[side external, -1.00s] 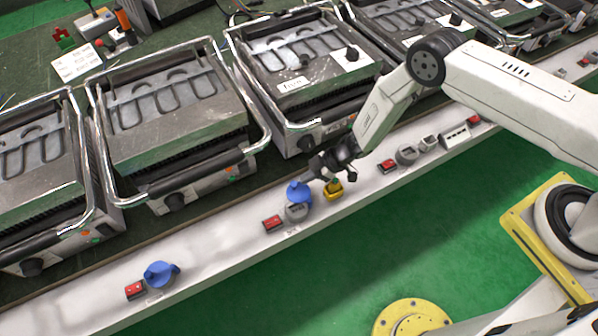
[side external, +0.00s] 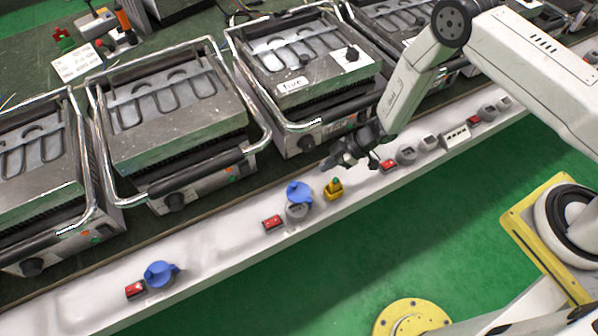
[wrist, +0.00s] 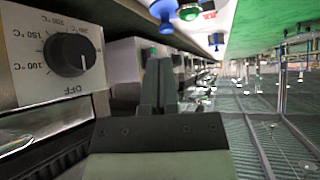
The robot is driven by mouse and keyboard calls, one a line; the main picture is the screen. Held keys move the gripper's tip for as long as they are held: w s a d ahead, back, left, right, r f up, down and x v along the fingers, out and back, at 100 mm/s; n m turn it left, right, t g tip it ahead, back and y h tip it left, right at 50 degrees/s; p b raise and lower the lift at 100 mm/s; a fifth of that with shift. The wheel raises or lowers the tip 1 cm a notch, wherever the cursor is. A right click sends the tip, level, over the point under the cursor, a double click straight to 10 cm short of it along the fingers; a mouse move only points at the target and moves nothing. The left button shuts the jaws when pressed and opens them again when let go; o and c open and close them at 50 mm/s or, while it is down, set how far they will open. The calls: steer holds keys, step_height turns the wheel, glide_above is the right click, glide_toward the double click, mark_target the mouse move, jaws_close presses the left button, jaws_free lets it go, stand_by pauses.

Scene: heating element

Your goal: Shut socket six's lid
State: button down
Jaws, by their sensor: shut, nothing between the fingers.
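A grey socket (side external: 297,212) with a blue lid (side external: 299,191) stands on the white ledge. The lid appears raised, with the grey socket front showing below it. A second socket with a blue lid (side external: 160,273) is further left on the ledge. I see no readable number marking which is socket six. My gripper (side external: 326,166) is shut and empty, just above and right of the nearer blue lid and apart from it. In the wrist view its fingers (wrist: 160,88) are together, and blue parts (wrist: 163,10) show at the top edge.
Red switches (side external: 273,223) and grey sockets (side external: 406,155) line the ledge. Grills (side external: 176,125) with metal handles stand behind it; a grill dial (wrist: 70,55) is close in the wrist view.

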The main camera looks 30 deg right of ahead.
steer(key=shift+s+d+r, duration=0.1)
steer(key=shift+d+r, duration=0.05)
steer(key=shift+d, duration=0.05)
steer(key=c, duration=1.1)
jaws_free()
steer(key=o, duration=0.6)
steer(key=shift+a, duration=0.3)
steer(key=shift+o, duration=0.2)
steer(key=s+a+f+n+h, duration=0.1)
steer(key=a+n+h, duration=0.1)
steer(key=a+n, duration=0.1)
steer(key=s+a+f+n+g+h, duration=0.1)
steer(key=s+a+n, duration=0.1)
steer(key=a+n, duration=0.1)
steer(key=s+a+f+n+h, duration=0.1)
steer(key=a+n+h, duration=0.1)
steer(key=a, duration=0.1)
steer(key=shift+s+n+h, duration=0.3)
steer(key=shift+n, duration=0.1)
steer(key=s+a+r+n+t+h, duration=0.2)
steer(key=s+a+n+h, duration=0.3)
steer(key=n, duration=0.3)
steer(key=shift+s+a+r, duration=0.25)
steer(key=shift+s+a, duration=0.2)
steer(key=shift+a, duration=0.2)
